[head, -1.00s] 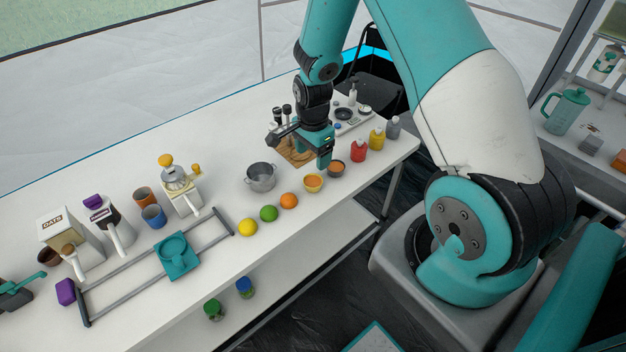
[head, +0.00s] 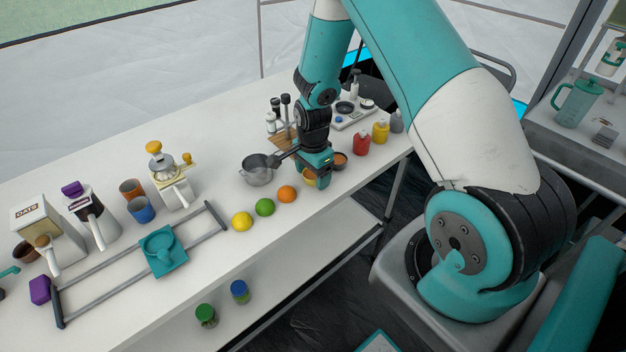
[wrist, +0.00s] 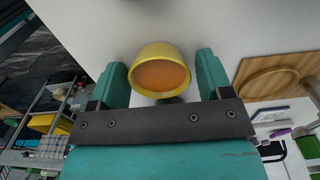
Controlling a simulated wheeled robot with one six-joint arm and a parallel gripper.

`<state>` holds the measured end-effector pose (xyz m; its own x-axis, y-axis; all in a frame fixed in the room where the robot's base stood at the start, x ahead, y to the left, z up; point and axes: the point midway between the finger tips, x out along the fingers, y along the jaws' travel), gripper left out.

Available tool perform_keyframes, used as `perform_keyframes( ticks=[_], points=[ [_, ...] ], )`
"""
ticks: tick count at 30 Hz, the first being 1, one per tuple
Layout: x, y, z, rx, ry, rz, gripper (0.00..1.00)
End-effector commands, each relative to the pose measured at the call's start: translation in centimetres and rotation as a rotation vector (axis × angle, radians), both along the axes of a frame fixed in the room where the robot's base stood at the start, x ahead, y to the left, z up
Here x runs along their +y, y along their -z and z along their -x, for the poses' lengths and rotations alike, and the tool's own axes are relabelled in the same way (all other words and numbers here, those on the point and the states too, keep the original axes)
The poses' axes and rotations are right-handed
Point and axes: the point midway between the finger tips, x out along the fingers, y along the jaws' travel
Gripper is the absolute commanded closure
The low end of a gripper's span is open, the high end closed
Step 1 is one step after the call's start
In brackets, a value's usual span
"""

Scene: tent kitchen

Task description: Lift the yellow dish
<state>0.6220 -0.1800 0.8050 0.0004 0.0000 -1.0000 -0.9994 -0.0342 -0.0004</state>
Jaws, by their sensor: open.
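The yellow dish (wrist: 161,52) is a small round bowl with an orange-brown filling. In the wrist view it lies between the two teal fingers of my gripper (wrist: 162,80), with a gap on each side. My gripper is open. In the head view, my gripper (head: 311,178) is low over the table and hides most of the yellow dish (head: 308,181); only part of its side shows. Whether a finger touches the dish cannot be told.
A brown bowl (head: 340,161) stands close on the right of my gripper, and a steel pot (head: 256,171) on the left. An orange (head: 287,194), a lime (head: 265,207) and a lemon (head: 242,221) line the front. A red bottle (head: 361,144) stands further right.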

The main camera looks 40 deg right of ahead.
Motion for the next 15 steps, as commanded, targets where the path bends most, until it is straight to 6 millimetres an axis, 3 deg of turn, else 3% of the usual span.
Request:
perform_keyframes(
  ticks=[5,9,15],
  points=[
    [-0.01,-0.06,0.0,0.0,0.0,0.0,0.28],
    [-0.01,-0.06,0.01,0.0,0.0,0.0,0.54],
    [-0.01,-0.29,0.0,0.0,0.0,0.0,0.55]
  ],
)
